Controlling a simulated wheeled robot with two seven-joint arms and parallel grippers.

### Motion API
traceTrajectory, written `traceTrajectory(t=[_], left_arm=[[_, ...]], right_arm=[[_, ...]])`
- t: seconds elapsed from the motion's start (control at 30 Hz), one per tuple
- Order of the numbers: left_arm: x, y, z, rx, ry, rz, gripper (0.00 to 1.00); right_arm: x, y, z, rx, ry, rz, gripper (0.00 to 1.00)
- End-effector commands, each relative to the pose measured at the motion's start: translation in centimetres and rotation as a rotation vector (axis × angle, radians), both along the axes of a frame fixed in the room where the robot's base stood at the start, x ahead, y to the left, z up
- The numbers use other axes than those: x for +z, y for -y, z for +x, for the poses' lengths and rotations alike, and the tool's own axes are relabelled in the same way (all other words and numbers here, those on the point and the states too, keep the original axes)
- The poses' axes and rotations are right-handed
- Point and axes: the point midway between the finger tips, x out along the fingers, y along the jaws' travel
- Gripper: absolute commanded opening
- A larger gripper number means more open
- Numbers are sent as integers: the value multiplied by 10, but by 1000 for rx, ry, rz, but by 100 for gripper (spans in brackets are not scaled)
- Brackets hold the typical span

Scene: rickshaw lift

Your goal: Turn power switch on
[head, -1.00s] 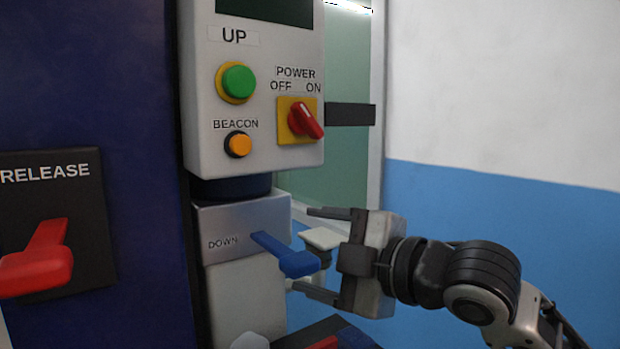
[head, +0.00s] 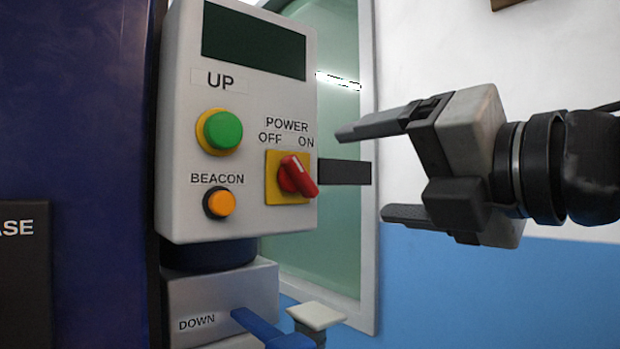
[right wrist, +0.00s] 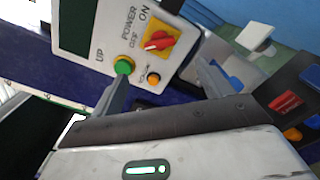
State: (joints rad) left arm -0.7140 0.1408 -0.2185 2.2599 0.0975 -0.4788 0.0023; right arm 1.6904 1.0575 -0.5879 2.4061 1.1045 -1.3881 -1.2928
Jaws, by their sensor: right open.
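The power switch (head: 296,177) is a red rotary knob on a yellow square plate on the grey control box (head: 180,150). The labels OFF and ON stand above it, and the knob slants from upper left to lower right. In the right wrist view the red knob (right wrist: 158,40) shows beyond the fingers, at the top middle. My right gripper (head: 365,172) is open and empty, to the right of the box and apart from the switch. Its fingers point left toward the box. My left gripper is not in view.
The box also carries a green UP button (head: 222,130), an orange BEACON button (head: 220,203) and a dark screen (head: 253,42). Below are a blue DOWN lever (head: 270,330) and a white lever (head: 316,315). A dark bar (head: 344,172) lies behind, between my fingers in the picture.

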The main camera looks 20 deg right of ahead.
Motion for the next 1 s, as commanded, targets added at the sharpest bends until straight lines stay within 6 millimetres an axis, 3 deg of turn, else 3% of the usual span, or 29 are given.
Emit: traceTrajectory(t=[0.3, 0.5, 0.97, 1.0], left_arm=[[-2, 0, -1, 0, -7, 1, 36], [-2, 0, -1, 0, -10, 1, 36], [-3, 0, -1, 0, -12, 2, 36], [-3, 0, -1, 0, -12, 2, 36]], right_arm=[[0, -25, 66, 3, -3, 2, 78], [0, -35, 94, 3, -2, 1, 78], [0, -39, 105, 1, 0, 1, 78], [0, -39, 105, 1, 0, 1, 67]])
